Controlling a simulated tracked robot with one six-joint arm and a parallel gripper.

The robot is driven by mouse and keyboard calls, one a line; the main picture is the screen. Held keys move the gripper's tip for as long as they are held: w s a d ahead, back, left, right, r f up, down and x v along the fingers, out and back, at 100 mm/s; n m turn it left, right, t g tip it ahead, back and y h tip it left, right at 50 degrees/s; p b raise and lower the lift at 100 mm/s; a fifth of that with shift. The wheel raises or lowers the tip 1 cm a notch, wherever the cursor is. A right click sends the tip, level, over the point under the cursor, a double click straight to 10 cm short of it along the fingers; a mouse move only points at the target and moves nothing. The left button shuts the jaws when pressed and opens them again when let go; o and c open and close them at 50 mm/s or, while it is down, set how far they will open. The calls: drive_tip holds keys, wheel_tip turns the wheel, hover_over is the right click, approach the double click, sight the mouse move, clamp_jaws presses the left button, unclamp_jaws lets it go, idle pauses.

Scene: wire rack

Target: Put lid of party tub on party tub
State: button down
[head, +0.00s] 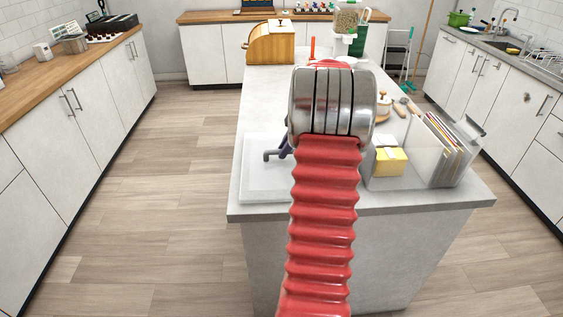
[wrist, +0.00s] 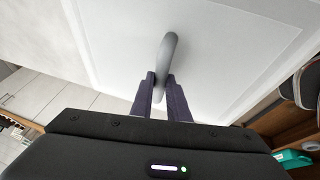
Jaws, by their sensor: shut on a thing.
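The white square lid (head: 262,184) is at the near left of the grey counter in the head view, partly hidden behind my arm. It also fills the upper part of the wrist view as a white panel (wrist: 235,50). A grey curved handle (head: 271,155) stands on it. My gripper (head: 286,151) is mostly hidden by my red arm, with only a dark part showing beside the handle. In the wrist view, the dark fingers (wrist: 161,92) are shut on the handle (wrist: 167,60). I cannot make out the party tub apart from the white lid.
To the right are a yellow box (head: 390,161) and a file holder (head: 440,150) with papers. A wooden bread box (head: 270,43) and a dispenser (head: 346,22) stand farther back. The counter (head: 400,203) has a bare near edge. Floor (head: 165,170) is clear to the left.

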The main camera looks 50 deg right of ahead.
drive_tip(key=shift+r, duration=0.75)
drive_tip(key=shift+r, duration=2.35)
drive_tip(key=w+a+m, duration=0.1)
drive_tip(key=w+a, duration=0.1)
drive_tip(key=a, duration=0.1)
drive_tip(key=w+a+f+m, duration=0.1)
drive_tip(key=w+a, duration=0.2)
drive_tip(key=a, duration=0.1)
drive_tip(key=w+a+m+h, duration=0.1)
drive_tip(key=w+a, duration=0.2)
drive_tip(key=a, duration=0.1)
drive_tip(key=shift+w+a+f, duration=0.1)
drive_tip(key=shift+w+f, duration=0.1)
drive_tip(key=shift+f, duration=0.1)
drive_tip(key=w+a+f+m+h, duration=0.1)
drive_tip(key=w+a+m, duration=0.1)
drive_tip(key=a, duration=1)
drive_tip(key=w+a+f+m+h, duration=0.1)
drive_tip(key=w+a, duration=0.3)
drive_tip(key=a, duration=0.9)
drive_tip(key=w+a+f+m, duration=0.2)
drive_tip(key=w+a+m, duration=0.1)
drive_tip(key=a, duration=1)
drive_tip(key=shift+w+a+f+h, duration=0.2)
drive_tip(key=shift+w+f+h, duration=0.1)
drive_tip(key=shift+w+h, duration=0.15)
